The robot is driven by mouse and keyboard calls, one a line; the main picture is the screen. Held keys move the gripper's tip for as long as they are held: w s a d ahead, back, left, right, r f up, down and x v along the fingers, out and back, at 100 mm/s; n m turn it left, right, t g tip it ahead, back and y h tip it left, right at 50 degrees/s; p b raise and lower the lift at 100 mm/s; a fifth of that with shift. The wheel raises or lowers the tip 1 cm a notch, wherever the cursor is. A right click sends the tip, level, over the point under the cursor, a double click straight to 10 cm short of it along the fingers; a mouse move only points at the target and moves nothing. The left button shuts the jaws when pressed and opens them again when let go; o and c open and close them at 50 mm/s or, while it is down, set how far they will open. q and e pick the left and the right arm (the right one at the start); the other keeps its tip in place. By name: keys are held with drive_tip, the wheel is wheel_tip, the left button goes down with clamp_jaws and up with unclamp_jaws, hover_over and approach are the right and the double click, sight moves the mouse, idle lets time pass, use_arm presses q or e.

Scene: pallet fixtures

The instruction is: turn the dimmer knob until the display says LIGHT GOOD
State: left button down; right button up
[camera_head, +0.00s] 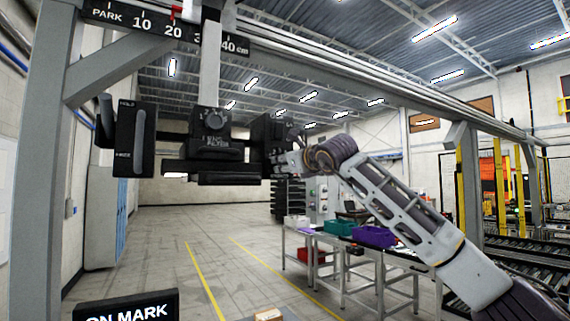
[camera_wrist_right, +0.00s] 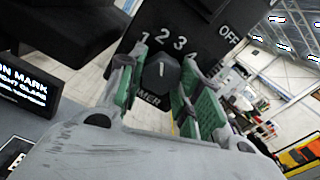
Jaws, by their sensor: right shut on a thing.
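The dark dimmer knob (camera_wrist_right: 158,76) sits on a black panel marked 1, 2, 3, 4 and OFF in the right wrist view. A pale mark on the knob faces roughly toward the 2 and 3. My right gripper (camera_head: 286,160) reaches the right side of the hanging black unit in the head view. Its green-padded fingers (camera_wrist_right: 157,70) are closed around the knob. The display (camera_wrist_right: 22,84) reads ON MARK, with a line below that looks like LIGHT GLARE, its start cut off. Its top edge (camera_head: 125,300) also shows in the head view. My left gripper is not seen.
The black unit (camera_head: 215,160) hangs on a grey post from a beam with a centimetre scale (camera_head: 150,25). A black plate with a grey handle (camera_head: 134,140) is at its left. A table with purple (camera_head: 374,236) and teal bins stands behind my right arm.

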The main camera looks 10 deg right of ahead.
drive_tip(key=shift+n, duration=2.6)
drive_tip(key=o, duration=1)
drive_tip(key=shift+o, duration=0.2)
drive_tip(key=shift+s+d, duration=0.1)
drive_tip(key=shift+s, duration=0.05)
drive_tip(key=v, duration=1.1)
drive_tip(key=shift+s, duration=0.35)
drive_tip(key=shift+d, duration=0.1)
